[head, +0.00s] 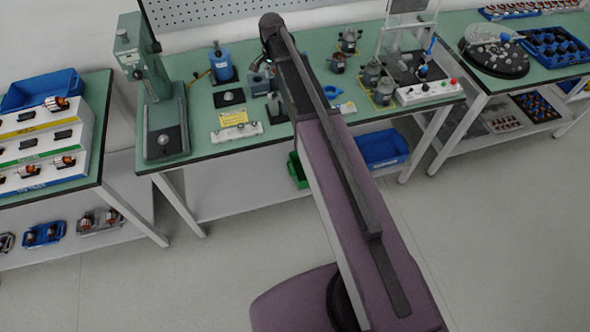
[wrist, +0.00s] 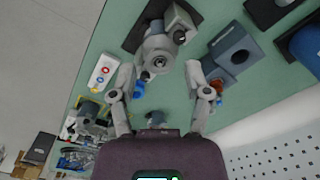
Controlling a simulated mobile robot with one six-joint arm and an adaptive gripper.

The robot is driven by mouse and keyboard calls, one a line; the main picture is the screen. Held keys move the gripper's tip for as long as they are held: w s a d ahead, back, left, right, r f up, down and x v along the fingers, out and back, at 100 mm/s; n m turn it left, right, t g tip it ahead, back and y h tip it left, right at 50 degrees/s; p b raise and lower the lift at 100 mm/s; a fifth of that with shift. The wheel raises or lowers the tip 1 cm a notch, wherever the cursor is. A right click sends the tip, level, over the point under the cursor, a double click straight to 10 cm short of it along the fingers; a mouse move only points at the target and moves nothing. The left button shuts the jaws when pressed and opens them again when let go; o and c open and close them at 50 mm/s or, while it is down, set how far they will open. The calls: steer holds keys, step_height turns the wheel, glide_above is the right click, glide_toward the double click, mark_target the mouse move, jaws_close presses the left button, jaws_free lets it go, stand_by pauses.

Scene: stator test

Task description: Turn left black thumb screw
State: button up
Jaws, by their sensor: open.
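My gripper (wrist: 158,80) is open in the wrist view, its two grey fingers spread wide with nothing held between them. A grey round fixture (wrist: 158,57) stands on a dark base plate (wrist: 133,38) just beyond the fingertips. A small dark round knob (wrist: 180,37) shows on the fixture's right side; I cannot tell whether it is the left black thumb screw. The fingers appear apart from the fixture. In the head view my arm reaches over the middle green workbench (head: 205,160), and it hides much of the fixture and the gripper.
A grey block (wrist: 235,52) stands close to the right finger. A white button box (wrist: 101,73) lies left of the fixture. In the head view a blue cylinder (head: 221,68) and a tall green press (head: 150,75) stand to the left. Several grey units stand to the right.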

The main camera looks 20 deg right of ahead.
steer(key=s+f+n+b, duration=0.5)
steer(key=s+f+b, duration=0.4)
steer(key=s, duration=0.3)
steer(key=s+f+n+b, duration=0.5)
steer(key=s+f+b, duration=0.4)
steer(key=s, duration=0.4)
steer(key=shift+s+a+f+b, duration=0.15)
steer(key=shift+f+b, duration=0.2)
steer(key=shift+f, duration=0.35)
